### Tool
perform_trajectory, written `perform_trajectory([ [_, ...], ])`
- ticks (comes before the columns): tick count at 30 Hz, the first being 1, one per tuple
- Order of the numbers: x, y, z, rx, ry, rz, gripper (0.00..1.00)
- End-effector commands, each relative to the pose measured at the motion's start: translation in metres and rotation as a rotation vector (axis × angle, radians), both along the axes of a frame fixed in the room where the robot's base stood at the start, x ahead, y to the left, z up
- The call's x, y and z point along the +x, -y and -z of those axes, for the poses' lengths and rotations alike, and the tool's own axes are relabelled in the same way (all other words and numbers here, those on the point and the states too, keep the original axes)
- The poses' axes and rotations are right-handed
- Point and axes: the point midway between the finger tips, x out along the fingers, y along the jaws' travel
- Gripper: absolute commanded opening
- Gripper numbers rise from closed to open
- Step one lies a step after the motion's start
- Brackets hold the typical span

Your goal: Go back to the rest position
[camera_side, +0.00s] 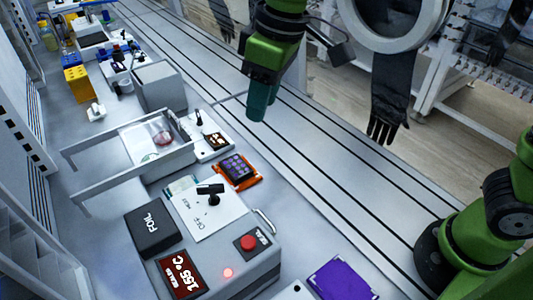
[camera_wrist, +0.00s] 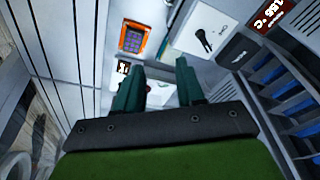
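My gripper (camera_side: 258,103) hangs in the air over the grooved grey rail deck in the side view, at the upper middle, with its teal fingers pointing down. It is apart from the bench equipment. In the wrist view my gripper (camera_wrist: 159,72) shows two teal fingers spread with a clear gap and nothing between them. The side view shows the fingers nearly overlapping, so the gap cannot be seen there.
An orange-framed keypad (camera_side: 238,169), a box with a black lever (camera_side: 210,195), a black FOIL box (camera_side: 152,230) and a sealer with a red button (camera_side: 249,242) stand on the bench. An open drawer (camera_side: 130,155) sits left. A black glove (camera_side: 391,95) hangs right of my gripper.

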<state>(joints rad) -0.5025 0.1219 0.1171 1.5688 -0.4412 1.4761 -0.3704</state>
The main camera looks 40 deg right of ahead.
Motion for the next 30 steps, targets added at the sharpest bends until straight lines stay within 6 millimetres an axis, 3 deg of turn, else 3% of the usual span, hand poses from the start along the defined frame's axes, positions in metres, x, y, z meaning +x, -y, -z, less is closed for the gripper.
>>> perform_trajectory([
  [1,-0.007,0.024,0.001,0.033,0.019,0.080,0.38],
  [6,-0.034,0.094,0.015,0.175,0.086,0.368,0.38],
  [13,-0.083,0.169,0.043,0.350,0.192,0.720,0.38],
  [17,-0.102,0.191,0.051,0.394,0.234,0.816,0.38],
  [21,-0.107,0.204,0.042,0.414,0.286,0.857,0.38],
  [30,-0.107,0.206,0.041,0.412,0.292,0.866,0.38],
])
